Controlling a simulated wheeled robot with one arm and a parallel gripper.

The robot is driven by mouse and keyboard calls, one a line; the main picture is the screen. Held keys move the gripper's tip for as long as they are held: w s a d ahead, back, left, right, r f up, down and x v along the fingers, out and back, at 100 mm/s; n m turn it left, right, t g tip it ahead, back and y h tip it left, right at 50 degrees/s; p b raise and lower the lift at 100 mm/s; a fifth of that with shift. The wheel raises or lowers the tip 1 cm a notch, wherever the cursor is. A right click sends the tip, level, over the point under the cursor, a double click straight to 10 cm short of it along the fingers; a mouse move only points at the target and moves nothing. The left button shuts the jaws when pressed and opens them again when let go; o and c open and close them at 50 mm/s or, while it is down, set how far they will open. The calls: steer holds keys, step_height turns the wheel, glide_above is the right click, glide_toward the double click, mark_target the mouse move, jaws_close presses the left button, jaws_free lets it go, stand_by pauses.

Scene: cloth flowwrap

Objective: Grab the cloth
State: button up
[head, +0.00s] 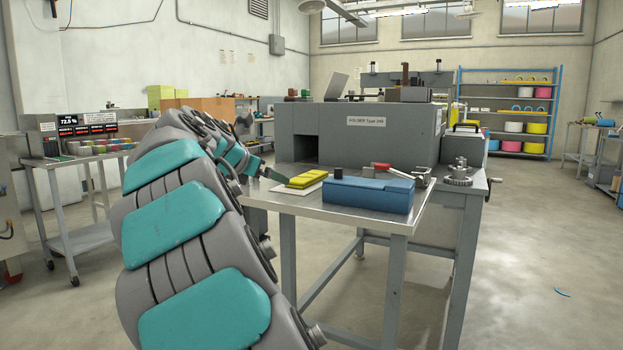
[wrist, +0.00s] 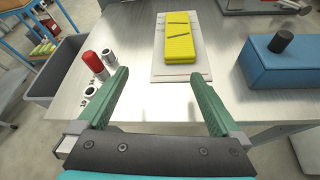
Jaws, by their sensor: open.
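The yellow cloth (head: 305,181) is a flat folded bundle lying on a white sheet (head: 283,189) on the metal table. In the wrist view the cloth (wrist: 180,45) shows two dark diagonal marks on its top, and the white sheet (wrist: 182,98) extends in front of it. My gripper (wrist: 158,78) is open and empty, with its green fingers spread wide. The cloth lies ahead of the fingertips, a little right of centre between them, and is not between the fingers. In the head view my arm partly hides the gripper (head: 272,174), just left of the cloth.
A blue box (head: 368,196) with a black knob stands right of the cloth. A grey bin (wrist: 60,75) is beyond the table's left edge. A grey folder machine (head: 350,135) stands behind.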

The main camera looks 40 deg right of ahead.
steer(key=n+g+h, duration=0.1)
glide_toward(299, 180)
steer(key=shift+w+d+f, duration=0.25)
steer(key=shift+w+d, duration=0.2)
steer(key=shift+d, duration=0.15)
steer(key=shift+w+d+f, duration=0.25)
steer(key=shift+w+d, duration=0.25)
steer(key=shift+d, duration=0.05)
steer(key=shift+s+x, duration=0.2)
steer(key=shift+x, duration=1.15)
steer(key=shift+s+x, duration=0.15)
steer(key=shift+x, duration=1.2)
steer(key=shift+f, duration=0.15)
steer(key=c, duration=1.3)
